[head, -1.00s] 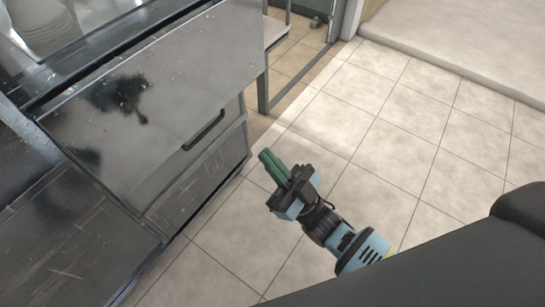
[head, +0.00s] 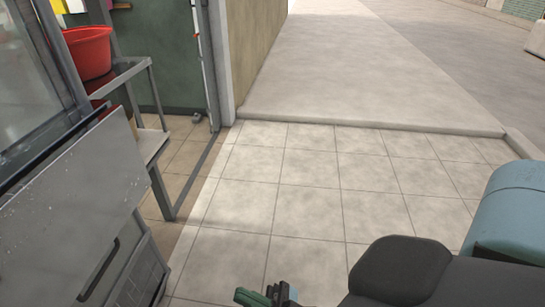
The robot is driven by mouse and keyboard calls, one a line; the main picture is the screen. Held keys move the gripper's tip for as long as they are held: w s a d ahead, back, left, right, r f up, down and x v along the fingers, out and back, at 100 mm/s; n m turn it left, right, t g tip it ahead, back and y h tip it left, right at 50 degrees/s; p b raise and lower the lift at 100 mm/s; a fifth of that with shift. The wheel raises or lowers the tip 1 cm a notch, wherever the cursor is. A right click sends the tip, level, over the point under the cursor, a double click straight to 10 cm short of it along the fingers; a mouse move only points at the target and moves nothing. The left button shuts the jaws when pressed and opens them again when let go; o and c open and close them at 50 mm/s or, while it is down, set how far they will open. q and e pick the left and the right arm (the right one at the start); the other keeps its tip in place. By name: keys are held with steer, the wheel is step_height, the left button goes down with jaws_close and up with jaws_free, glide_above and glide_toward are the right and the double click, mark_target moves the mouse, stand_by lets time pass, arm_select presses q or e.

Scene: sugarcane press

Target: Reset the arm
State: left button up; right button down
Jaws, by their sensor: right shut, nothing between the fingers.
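My right gripper (head: 268,295) shows at the bottom edge of the head view, with its green fingers and part of its blue and dark body in sight. Its fingers are together and hold nothing. It is above the tiled floor, to the right of the metal cabinet (head: 75,205) and apart from it. The rest of that gripper is cut off by the picture's edge. My left gripper is not in the picture.
A metal rack (head: 160,180) stands beyond the cabinet, with a red basin (head: 88,52) on it. A doorway with a green wall (head: 160,60) lies behind. The tiled floor (head: 310,195) and raised concrete walkway (head: 360,70) are clear.

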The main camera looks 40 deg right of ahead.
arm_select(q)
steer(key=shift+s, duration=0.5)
arm_select(e)
steer(key=shift+s+d, duration=0.65)
steer(key=shift+s, duration=0.2)
steer(key=shift+s+d, duration=0.65)
steer(key=shift+s, duration=0.15)
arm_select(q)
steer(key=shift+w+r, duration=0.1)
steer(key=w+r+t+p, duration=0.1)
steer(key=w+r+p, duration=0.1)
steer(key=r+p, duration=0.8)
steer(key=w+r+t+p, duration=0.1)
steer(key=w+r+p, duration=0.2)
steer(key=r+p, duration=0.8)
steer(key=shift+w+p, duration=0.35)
arm_select(e)
steer(key=s+d+f+m+g+h, duration=0.1)
steer(key=s+m+g+h, duration=0.4)
steer(key=s+g+h, duration=0.7)
steer(key=s+f+h, duration=0.1)
steer(key=s+h, duration=0.1)
steer(key=s, duration=0.2)
steer(key=shift+m+h, duration=0.3)
